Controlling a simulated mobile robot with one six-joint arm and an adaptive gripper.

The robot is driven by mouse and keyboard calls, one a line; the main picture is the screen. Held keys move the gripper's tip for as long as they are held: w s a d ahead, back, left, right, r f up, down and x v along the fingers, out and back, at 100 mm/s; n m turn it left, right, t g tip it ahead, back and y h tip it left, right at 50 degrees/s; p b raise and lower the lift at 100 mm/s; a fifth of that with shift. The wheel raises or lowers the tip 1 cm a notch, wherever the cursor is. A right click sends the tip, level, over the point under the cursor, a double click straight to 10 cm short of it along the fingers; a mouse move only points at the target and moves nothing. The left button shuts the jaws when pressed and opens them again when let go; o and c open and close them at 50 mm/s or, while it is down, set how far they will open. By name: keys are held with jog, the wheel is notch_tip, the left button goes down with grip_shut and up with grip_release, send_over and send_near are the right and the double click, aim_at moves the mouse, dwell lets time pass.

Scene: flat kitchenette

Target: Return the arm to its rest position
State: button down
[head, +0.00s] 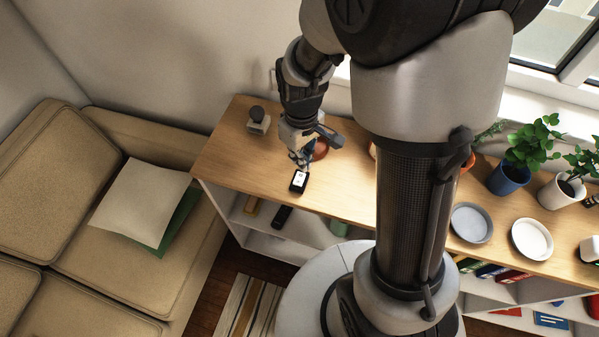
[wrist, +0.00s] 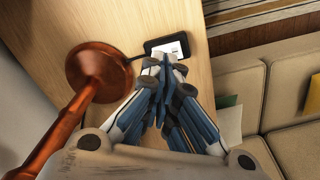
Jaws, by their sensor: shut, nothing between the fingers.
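My gripper (head: 302,163) is low over the left part of the wooden shelf top (head: 228,155) in the head view. In the wrist view my gripper (wrist: 165,65) has its fingers together, with nothing between them. A small black device with a white screen (head: 299,181) lies on the shelf top close to the fingertips. It also shows in the wrist view (wrist: 176,47), just beyond the fingertips. I cannot tell whether the fingers touch it.
A copper-coloured stand (wrist: 97,70) is close beside the fingers; its round base (head: 320,149) shows behind my gripper. A small grey object (head: 258,120) stands at the back left. Plates (head: 472,222) and potted plants (head: 508,178) are on the right. A sofa (head: 110,220) is left.

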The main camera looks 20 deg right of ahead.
jog(key=shift+r+p, duration=0.55)
jog(key=shift+r, duration=0.4)
jog(key=s+r+m+t, duration=0.4)
jog(key=s+r, duration=1.1)
jog(key=r, duration=0.4)
jog(key=shift+r+m+t, duration=0.3)
jog(key=shift+m, duration=0.1)
jog(key=shift+d, duration=0.2)
